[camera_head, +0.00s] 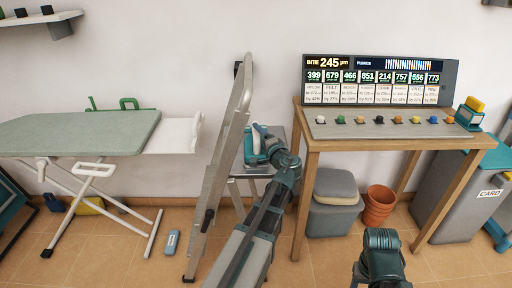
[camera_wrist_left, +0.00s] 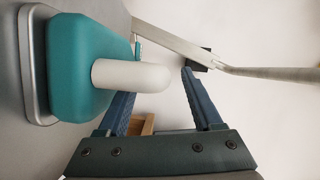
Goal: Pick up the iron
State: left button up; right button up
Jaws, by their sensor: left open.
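The iron (camera_wrist_left: 80,70) is teal with a white handle (camera_wrist_left: 130,75) and a pale soleplate edge; it fills the left of the left wrist view. In the head view the iron (camera_head: 251,147) sits on a small grey stand (camera_head: 262,171) behind the ladder, partly hidden by my left arm. My left gripper (camera_wrist_left: 160,72) is open. The handle's rounded end reaches between its fingers in the wrist view and covers part of one finger; I cannot tell whether they touch. My right arm shows at the bottom right of the head view; its gripper is out of sight.
A leaning ladder (camera_head: 222,160) stands close left of the iron. An ironing board (camera_head: 80,133) is further left. A wooden table (camera_head: 310,143) with a display panel (camera_head: 380,80) stands right. A grey bin (camera_head: 333,215) and terracotta pot (camera_head: 378,205) are below it.

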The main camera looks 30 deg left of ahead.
pick_arm(q)
jog(key=x, duration=0.3)
jog(key=shift+s+d, duration=0.1)
jog(key=shift+c, duration=0.2)
grip_shut()
dwell(1.1)
